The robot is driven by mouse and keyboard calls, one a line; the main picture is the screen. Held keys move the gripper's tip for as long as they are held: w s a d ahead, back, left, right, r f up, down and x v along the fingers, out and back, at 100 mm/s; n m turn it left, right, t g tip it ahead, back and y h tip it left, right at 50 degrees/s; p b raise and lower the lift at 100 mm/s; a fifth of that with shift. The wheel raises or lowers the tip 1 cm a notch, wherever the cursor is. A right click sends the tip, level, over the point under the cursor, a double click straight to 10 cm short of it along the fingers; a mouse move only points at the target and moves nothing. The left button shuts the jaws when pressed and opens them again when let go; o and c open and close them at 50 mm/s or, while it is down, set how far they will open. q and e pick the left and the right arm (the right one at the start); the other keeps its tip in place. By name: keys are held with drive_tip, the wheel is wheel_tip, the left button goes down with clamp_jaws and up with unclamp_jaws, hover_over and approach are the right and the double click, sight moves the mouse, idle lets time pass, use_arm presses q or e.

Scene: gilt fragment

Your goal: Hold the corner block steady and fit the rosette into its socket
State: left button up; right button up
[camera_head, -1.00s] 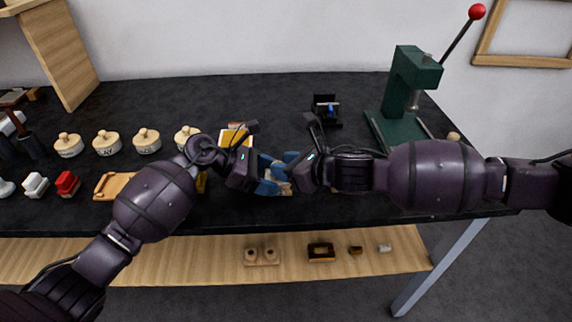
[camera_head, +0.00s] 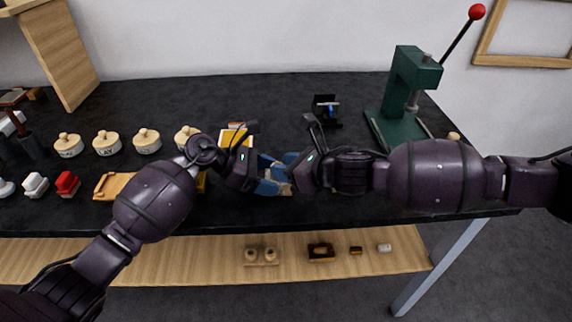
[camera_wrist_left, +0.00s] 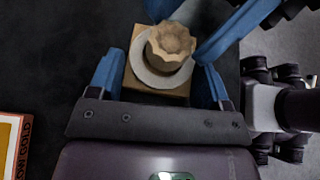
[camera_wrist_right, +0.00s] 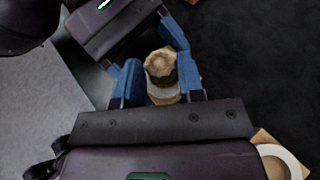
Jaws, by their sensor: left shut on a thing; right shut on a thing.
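The corner block (camera_wrist_left: 133,80) is a square tan wooden piece with a pale round socket ring (camera_wrist_left: 150,76) on top. It sits between the blue fingers of my left gripper (camera_head: 264,180), which is shut on it. The rosette (camera_wrist_left: 172,44), a tan fluted knob, is over the ring, slightly towards its upper right in the left wrist view. My right gripper (camera_head: 290,172) is shut on the rosette, which also shows between its blue fingers in the right wrist view (camera_wrist_right: 160,65). I cannot tell whether the rosette touches the socket. The grippers mostly hide both pieces in the head view.
A yellow book-like item (camera_head: 235,138) lies just behind my left gripper. Several lidded round pots (camera_head: 147,141) stand to the left, near a wooden tray (camera_head: 112,186). A small black stand (camera_head: 326,108) and a green press (camera_head: 400,100) are behind my right arm.

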drive_tip(key=shift+f, duration=0.65)
drive_tip(key=shift+r, duration=0.15)
drive_tip(key=shift+r, duration=0.25)
idle(0.6)
drive_tip(key=shift+f, duration=0.5)
idle(1.4)
drive_tip(key=shift+r, duration=0.2)
drive_tip(key=shift+r, duration=0.3)
drive_tip(key=shift+w, duration=0.15)
idle(1.4)
drive_tip(key=shift+f, duration=0.55)
